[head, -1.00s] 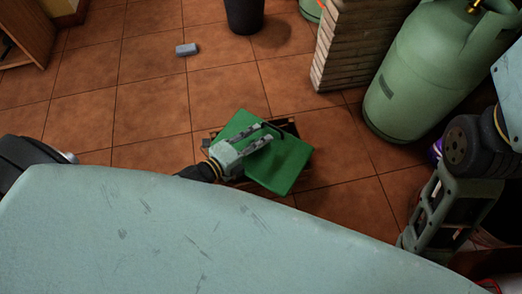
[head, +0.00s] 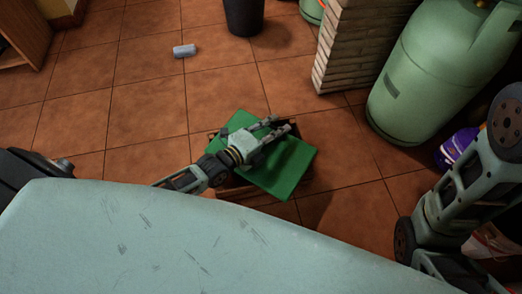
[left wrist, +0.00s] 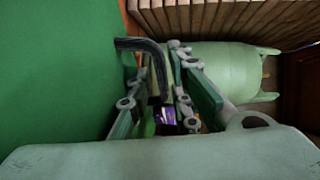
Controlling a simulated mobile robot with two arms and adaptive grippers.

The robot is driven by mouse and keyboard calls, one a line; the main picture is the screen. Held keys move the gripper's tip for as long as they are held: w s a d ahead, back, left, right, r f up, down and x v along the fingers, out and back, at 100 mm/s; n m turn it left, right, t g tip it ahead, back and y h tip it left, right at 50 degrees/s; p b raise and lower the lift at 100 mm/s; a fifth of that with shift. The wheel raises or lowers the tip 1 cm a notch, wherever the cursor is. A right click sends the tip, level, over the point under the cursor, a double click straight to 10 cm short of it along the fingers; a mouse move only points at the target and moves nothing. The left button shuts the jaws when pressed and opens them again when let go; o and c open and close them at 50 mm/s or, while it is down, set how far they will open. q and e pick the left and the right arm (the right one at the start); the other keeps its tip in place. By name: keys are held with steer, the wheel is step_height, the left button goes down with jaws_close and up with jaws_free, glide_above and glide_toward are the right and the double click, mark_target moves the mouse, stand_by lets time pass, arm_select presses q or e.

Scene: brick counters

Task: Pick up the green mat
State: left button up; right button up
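The green mat (head: 285,168) lies flat and skewed across the top of a dark crate (head: 240,192) on the floor. In the left wrist view the mat (left wrist: 55,65) fills the upper left. My left gripper (head: 280,124) is over the mat's far right edge in the head view. Its two fingers are apart, with a gap between them, and no mat shows between them in the left wrist view (left wrist: 165,75). A black curved bar (left wrist: 150,48) shows by the fingers, beside the mat. I cannot tell whether the fingers touch the mat. My right gripper is not in view.
A green gas cylinder (head: 432,75) and a brick pillar (head: 345,45) stand to the right. A purple item (head: 455,146) is by my right arm. A grey block (head: 184,51) and a dark bin (head: 243,15) are farther off. Tiled floor on the left is free.

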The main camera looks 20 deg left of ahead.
arm_select(q)
jaws_close()
steer(key=shift+r, duration=0.1)
stand_by(0.3)
